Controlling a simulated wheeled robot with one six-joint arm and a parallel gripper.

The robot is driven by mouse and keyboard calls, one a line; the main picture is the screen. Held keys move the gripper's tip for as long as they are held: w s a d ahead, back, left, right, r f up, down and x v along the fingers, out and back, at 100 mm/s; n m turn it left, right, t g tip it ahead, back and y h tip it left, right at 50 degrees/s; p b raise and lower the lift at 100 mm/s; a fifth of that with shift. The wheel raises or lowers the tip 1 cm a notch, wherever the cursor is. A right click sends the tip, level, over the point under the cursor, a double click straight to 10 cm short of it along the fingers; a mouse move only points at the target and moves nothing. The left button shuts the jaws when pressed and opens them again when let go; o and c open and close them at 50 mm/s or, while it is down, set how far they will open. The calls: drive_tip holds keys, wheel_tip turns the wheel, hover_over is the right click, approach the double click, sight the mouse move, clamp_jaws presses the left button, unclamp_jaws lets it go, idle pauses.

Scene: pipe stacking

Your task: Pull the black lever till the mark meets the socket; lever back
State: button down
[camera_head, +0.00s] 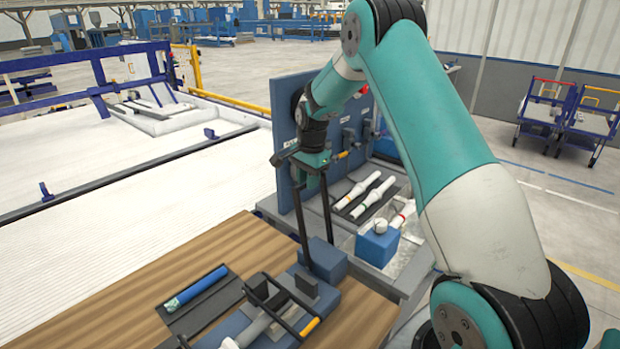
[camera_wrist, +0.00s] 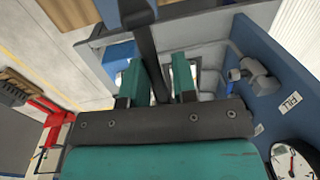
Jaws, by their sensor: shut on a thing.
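The black lever (camera_head: 327,217) stands nearly upright at the blue fixture on the table's right side. It shows as two dark bars running from my gripper down to a blue block. My gripper (camera_head: 313,168) is shut on the lever's upper end. In the wrist view, the dark lever (camera_wrist: 148,50) passes between the two teal fingers of my gripper (camera_wrist: 157,82). A light-coloured pipe (camera_head: 252,330) lies in the fixture, below a black frame. I cannot make out the mark or the socket.
A blue pipe (camera_head: 197,287) lies in a dark tray on the wooden table (camera_head: 130,305). A blue panel (camera_head: 288,100) stands behind my gripper; a gauge (camera_wrist: 292,160) shows in the wrist view. White pipes (camera_head: 362,193) and a blue block (camera_head: 377,246) are to the right.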

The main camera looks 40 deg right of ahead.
drive_tip(key=c, duration=1.3)
unclamp_jaws()
drive_tip(key=shift+w+a+r+t, duration=0.15)
drive_tip(key=shift+w+a+t, duration=0.15)
drive_tip(key=shift+w, duration=0.3)
drive_tip(key=shift+c, duration=0.2)
drive_tip(key=shift+o, duration=1.1)
drive_tip(key=shift+w, duration=0.3)
wheel_tip(320, 180, up, 17)
drive_tip(key=s+b, duration=0.2)
drive_tip(key=b, duration=0.2)
drive_tip(key=shift+s+d, duration=0.3)
drive_tip(key=shift+a, duration=0.1)
